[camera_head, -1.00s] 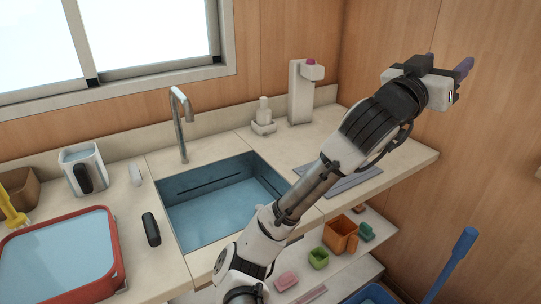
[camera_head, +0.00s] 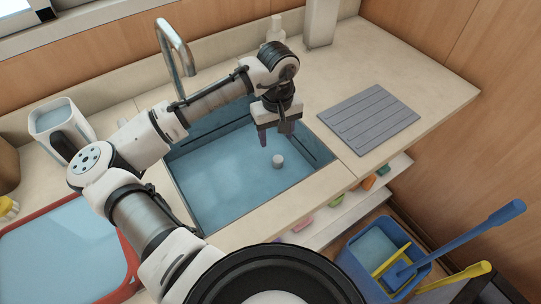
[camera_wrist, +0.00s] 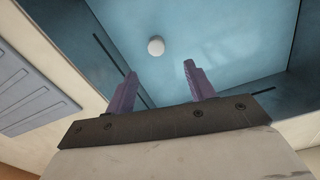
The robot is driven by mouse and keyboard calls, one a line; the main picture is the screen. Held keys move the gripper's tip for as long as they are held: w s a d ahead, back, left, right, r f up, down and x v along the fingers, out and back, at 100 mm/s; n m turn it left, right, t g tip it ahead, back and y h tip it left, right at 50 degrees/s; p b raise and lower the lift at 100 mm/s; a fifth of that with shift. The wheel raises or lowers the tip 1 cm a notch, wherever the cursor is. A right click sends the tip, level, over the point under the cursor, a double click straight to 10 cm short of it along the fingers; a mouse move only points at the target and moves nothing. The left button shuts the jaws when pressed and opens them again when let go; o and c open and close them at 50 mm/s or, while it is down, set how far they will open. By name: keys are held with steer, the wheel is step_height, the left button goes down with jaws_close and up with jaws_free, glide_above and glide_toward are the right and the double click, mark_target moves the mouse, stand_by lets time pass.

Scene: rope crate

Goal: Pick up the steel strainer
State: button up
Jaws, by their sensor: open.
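A small, pale grey round piece, which looks like the steel strainer (camera_head: 278,161), is on the floor of the blue sink basin (camera_head: 215,190). It also shows in the wrist view (camera_wrist: 156,46), beyond the fingertips and roughly centred between them. My gripper (camera_head: 273,138) points down over the basin, above and slightly behind the strainer in the head view. Its two purple fingers are spread apart with nothing between them, as the wrist view shows (camera_wrist: 160,72). The strainer is apart from the fingers. Its fine detail is too small to tell.
The tap (camera_head: 178,50) stands behind the basin, close to my arm. A grey ribbed mat (camera_head: 368,118) lies on the counter to the right. A red-rimmed tub (camera_head: 125,262) is at the left, near a white jug (camera_head: 52,118). A blue bucket (camera_head: 350,262) stands below at right.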

mark_target(278, 159)
step_height(278, 159, down, 8)
steer(key=shift+s+f+p, duration=0.15)
steer(key=shift+f+p, duration=0.05)
steer(key=shift+p, duration=0.4)
steer(key=shift+w+d+f+p, duration=0.2)
steer(key=shift+f+p, duration=0.3)
steer(key=shift+f, duration=0.8)
steer(key=shift+w+d+f+p, duration=0.15)
steer(key=shift+f+p, duration=0.35)
steer(key=shift+f, duration=0.8)
steer(key=shift+s, duration=0.1)
jaws_close()
steer(key=shift+r, duration=0.1)
